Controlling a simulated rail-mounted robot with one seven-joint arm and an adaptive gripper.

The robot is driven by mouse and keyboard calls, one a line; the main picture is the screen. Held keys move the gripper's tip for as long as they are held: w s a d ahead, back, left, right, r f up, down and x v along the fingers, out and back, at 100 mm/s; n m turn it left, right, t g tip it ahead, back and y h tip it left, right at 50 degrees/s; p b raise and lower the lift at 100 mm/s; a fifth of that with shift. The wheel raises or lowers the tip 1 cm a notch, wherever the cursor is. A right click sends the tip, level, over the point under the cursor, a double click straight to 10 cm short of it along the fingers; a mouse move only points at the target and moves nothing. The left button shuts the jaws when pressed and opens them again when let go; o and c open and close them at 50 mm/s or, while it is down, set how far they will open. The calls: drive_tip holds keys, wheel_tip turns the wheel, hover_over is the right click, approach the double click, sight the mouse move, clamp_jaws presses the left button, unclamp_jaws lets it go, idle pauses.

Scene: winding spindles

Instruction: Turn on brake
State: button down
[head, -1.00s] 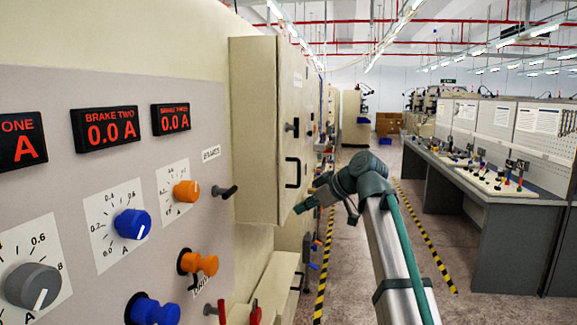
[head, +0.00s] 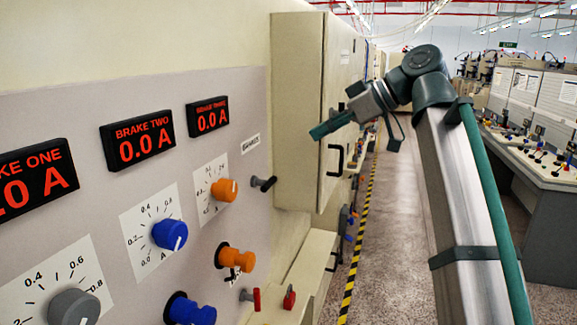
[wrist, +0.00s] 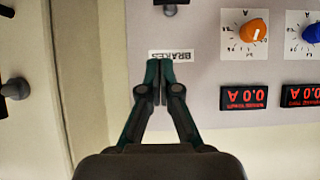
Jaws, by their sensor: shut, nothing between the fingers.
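A dark brake lever (head: 263,183) sticks out of the grey panel, below the white "BRAKES" label (head: 250,143). In the wrist view the label (wrist: 171,55) appears upside down just above the fingertips, and part of the lever (wrist: 170,9) shows at the top edge. My gripper (head: 314,134) is in front of the panel's right side, beside the cabinet, with its green fingers pointing left. It is apart from the lever. In the wrist view its fingers (wrist: 159,70) are shut together and hold nothing. The lever's on or off position is unclear.
Orange (head: 224,189) and blue (head: 170,234) dials sit left of the lever, under red displays (head: 138,137) reading 0.0 A. An orange knob (head: 235,258) and a red lever (head: 250,297) are lower. A beige cabinet (head: 300,110) juts out on the right. The aisle is open.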

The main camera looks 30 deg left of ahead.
drive_tip(key=p, duration=0.4)
hover_over(269, 184)
drive_tip(key=w+d, duration=0.2)
drive_tip(key=w, duration=0.2)
wheel_tip(269, 184, down, 5)
drive_tip(key=f, duration=0.1)
drive_tip(key=a+f, duration=0.1)
drive_tip(key=f, duration=0.1)
drive_tip(key=f+p, duration=0.1)
drive_tip(key=shift+s+a+f, duration=0.15)
drive_tip(key=shift+a+f, duration=0.1)
drive_tip(key=shift+a, duration=0.1)
